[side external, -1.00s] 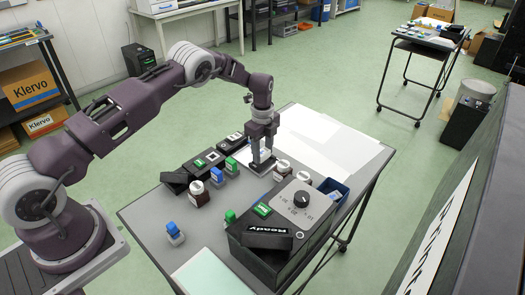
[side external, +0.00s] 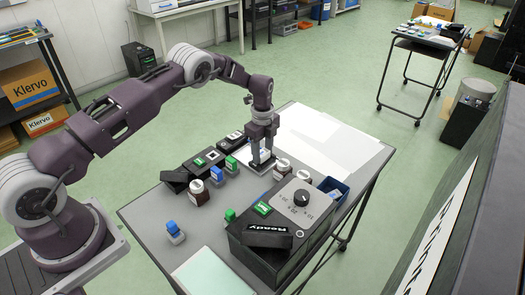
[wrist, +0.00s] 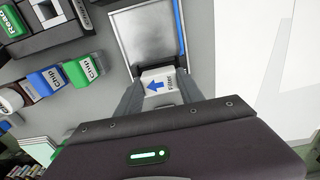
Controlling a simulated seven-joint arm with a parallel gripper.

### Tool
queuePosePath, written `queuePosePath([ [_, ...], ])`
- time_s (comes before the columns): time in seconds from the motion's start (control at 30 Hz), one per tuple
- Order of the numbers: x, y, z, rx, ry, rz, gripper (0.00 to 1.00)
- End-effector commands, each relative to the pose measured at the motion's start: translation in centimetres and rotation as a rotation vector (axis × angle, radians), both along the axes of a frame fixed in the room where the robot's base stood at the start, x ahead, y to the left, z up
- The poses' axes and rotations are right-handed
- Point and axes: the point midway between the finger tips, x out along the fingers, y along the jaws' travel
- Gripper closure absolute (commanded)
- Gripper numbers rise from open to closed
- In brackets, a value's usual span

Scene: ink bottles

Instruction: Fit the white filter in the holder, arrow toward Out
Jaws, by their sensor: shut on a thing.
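My gripper (wrist: 160,95) is shut on the white filter (wrist: 173,75), which sits between the fingertips in the wrist view. The filter carries a blue arrow pointing left in that view and printed lettering. Just beyond it is a square, grey metal tray-like piece (wrist: 145,38) with a raised rim and a blue strip along its right side; it may be the holder. I cannot tell whether the filter touches it. No Out mark is readable. In the side view my gripper (side external: 262,153) is low over the table, and its fingers hide most of the filter.
Green and blue chip blocks (side external: 232,164) and dark bottles with white caps (side external: 199,191) stand left of my gripper. A black box with a dial (side external: 285,225) is in front. A blue bin (side external: 333,188) is to the right. White sheets (side external: 325,140) lie behind.

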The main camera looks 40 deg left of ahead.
Motion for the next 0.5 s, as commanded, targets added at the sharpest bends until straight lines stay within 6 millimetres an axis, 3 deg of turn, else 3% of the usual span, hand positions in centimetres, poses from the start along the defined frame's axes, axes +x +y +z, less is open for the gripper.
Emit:
queuePosePath([
  [0.5,-0.01,-0.04,-0.51,-0.001,0.001,0.000,0.95],
])
